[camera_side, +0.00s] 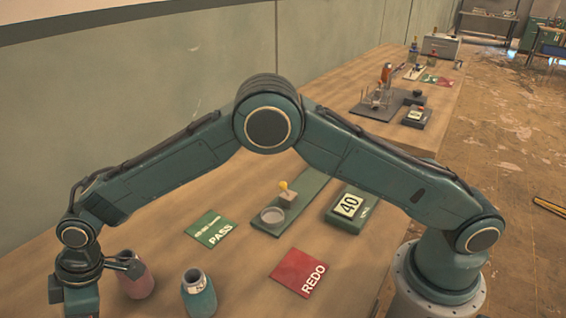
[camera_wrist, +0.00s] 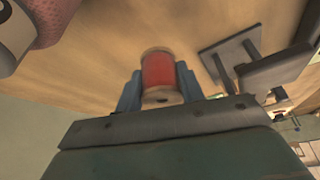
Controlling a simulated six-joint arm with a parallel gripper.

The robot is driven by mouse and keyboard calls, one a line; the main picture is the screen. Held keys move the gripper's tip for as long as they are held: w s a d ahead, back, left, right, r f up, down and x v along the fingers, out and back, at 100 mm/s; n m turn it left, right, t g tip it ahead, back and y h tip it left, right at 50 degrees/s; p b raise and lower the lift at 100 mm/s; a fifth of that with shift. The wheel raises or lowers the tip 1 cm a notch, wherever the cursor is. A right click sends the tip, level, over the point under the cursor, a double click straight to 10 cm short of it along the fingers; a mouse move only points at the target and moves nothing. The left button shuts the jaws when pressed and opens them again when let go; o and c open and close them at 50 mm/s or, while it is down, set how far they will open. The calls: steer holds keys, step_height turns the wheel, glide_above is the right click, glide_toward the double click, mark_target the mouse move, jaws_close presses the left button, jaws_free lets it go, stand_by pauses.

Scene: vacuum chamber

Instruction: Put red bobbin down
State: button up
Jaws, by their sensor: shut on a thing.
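The red bobbin (camera_wrist: 158,70), with pale wooden end flanges, sits between the two blue-grey fingers of my gripper (camera_wrist: 159,84) in the wrist view. The fingers are shut on it from both sides. The wooden table (camera_wrist: 110,65) shows behind it; I cannot tell whether the bobbin touches the wood. In the side view my gripper (camera_side: 76,292) is at the lower left, beside a pink-red jar, and the bobbin cannot be made out there.
The pink-red jar (camera_side: 136,277) and a teal jar (camera_side: 198,297) stand right of my gripper. A green PASS card (camera_side: 211,228), a red REDO card (camera_side: 301,271), a green plate with a round dish (camera_side: 272,215) and a box reading 40 (camera_side: 350,208) lie further right.

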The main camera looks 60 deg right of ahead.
steer(key=shift+f, duration=2.4)
steer(key=shift+f, duration=0.1)
steer(key=o, duration=1)
steer(key=shift+c, duration=0.2)
steer(key=v, duration=1.2)
